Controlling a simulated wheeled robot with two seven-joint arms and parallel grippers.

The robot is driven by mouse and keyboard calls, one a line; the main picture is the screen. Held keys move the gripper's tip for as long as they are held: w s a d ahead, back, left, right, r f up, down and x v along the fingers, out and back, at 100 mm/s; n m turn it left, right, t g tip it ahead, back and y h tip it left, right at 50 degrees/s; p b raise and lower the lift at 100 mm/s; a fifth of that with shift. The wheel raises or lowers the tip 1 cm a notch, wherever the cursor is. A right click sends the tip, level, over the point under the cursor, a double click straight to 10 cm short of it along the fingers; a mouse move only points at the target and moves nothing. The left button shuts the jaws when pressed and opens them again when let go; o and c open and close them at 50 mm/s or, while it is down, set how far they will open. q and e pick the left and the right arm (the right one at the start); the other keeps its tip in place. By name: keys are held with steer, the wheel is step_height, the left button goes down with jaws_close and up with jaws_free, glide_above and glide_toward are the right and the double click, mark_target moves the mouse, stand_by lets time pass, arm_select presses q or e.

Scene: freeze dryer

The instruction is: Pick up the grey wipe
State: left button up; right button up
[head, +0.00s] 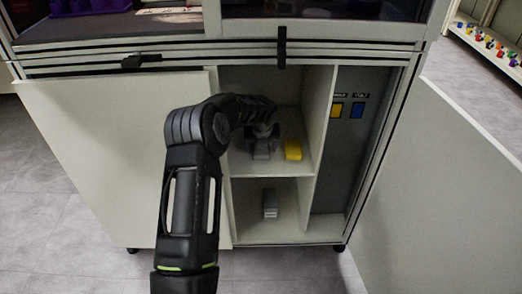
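My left arm reaches into the open cabinet, and my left gripper (262,134) is at the upper shelf. A small grey item (262,153) shows right at its fingers, beside a yellow item (293,149); it looks like the grey wipe. The gripper overlaps its upper part, so I cannot tell whether the fingers are open, shut or touching it. Another grey item (270,204) stands on the lower shelf, below the gripper. My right gripper is not in view.
The cabinet's left door (110,150) and right door (440,170) stand open. A divider (318,140) separates the shelves from a grey panel with yellow and blue tags (357,110). The upper shelf's front edge (270,174) lies just below the gripper.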

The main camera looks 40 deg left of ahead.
arm_select(q)
steer(key=c, duration=1.2)
steer(key=shift+r, duration=0.1)
steer(key=shift+r, duration=0.45)
step_height(320, 180, up, 3)
steer(key=shift+f+p, duration=0.1)
steer(key=shift+p, duration=0.65)
steer(key=s+d, duration=0.3)
steer(key=s, duration=0.1)
steer(key=s+d, duration=0.4)
steer(key=s, duration=0.1)
steer(key=s+d, duration=0.4)
steer(key=s, duration=0.1)
steer(key=shift+d+f, duration=0.2)
